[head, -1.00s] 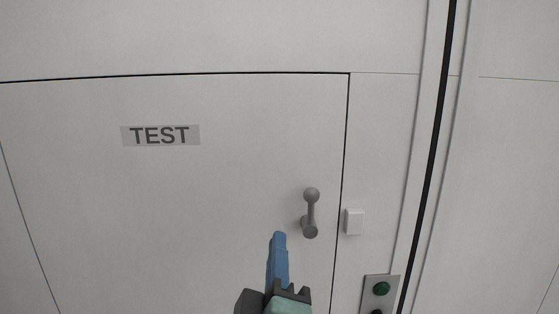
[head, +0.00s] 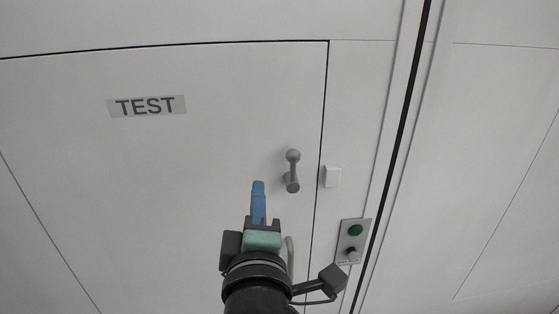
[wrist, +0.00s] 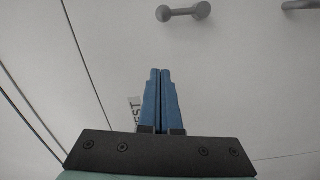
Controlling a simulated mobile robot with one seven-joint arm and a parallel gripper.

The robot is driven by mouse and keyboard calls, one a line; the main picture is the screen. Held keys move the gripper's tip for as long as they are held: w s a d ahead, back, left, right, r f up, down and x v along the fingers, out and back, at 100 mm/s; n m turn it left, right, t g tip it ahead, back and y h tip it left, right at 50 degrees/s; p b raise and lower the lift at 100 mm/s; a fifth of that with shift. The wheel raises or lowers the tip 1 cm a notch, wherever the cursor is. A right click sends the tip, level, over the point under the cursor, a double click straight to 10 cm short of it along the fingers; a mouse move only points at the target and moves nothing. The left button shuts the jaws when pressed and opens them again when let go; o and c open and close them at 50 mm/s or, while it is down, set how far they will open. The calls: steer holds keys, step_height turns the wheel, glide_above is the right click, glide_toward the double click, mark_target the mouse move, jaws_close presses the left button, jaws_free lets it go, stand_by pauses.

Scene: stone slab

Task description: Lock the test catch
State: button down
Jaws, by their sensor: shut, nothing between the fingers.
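The test catch (head: 292,171) is a grey lever with a round knob at its upper end, standing nearly upright on a white door (head: 200,170) marked TEST (head: 146,106). A small white block (head: 332,176) is on the frame just right of the door seam. My gripper (head: 258,185) has blue fingers, shut and empty, left of the catch and slightly below it in the head view, apart from it. In the wrist view the closed fingers (wrist: 160,72) point toward the door, with the catch (wrist: 183,12) lying across the top; the TEST label (wrist: 136,112) is partly hidden behind the fingers.
A panel (head: 351,242) with a green button and a black knob is on the frame at lower right. A grey bar (head: 290,258) shows partly behind my gripper; another bar end (wrist: 302,4) is at the wrist view's top right. A dark vertical gap (head: 400,150) runs right of the frame.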

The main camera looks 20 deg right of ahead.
mark_target(295, 154)
steer(key=shift+w+d+f+p, duration=0.15)
steer(key=shift+w+d+p, duration=0.7)
steer(key=shift+w+d, duration=0.5)
steer(key=shift+w+d+f+p, duration=0.15)
steer(key=shift+w+d+p, duration=0.75)
steer(key=shift+w, duration=0.7)
steer(key=shift+w+d+f+p, duration=0.15)
steer(key=shift+w+d+p, duration=0.6)
steer(key=shift+w+d, duration=0.65)
steer(key=shift+s+d+r+m, duration=0.15)
steer(key=shift+d+m, duration=0.3)
steer(key=shift+m, duration=0.45)
steer(key=shift+s+d+r+m+b, duration=0.1)
steer(key=shift+d+m+b, duration=0.15)
steer(key=shift+d+m, duration=0.2)
steer(key=shift+s+d+r+m+b, duration=0.1)
steer(key=shift+d+m+b, duration=0.1)
steer(key=shift+d+m, duration=0.25)
steer(key=s+d+f+m+y+b, duration=0.1)
steer(key=d+f+m+b, duration=0.4)
steer(key=m, duration=0.7)
steer(key=shift+s+d+f+m+b, duration=0.4)
steer(key=shift+s+d+b, duration=0.15)
steer(key=shift+d+b, duration=0.65)
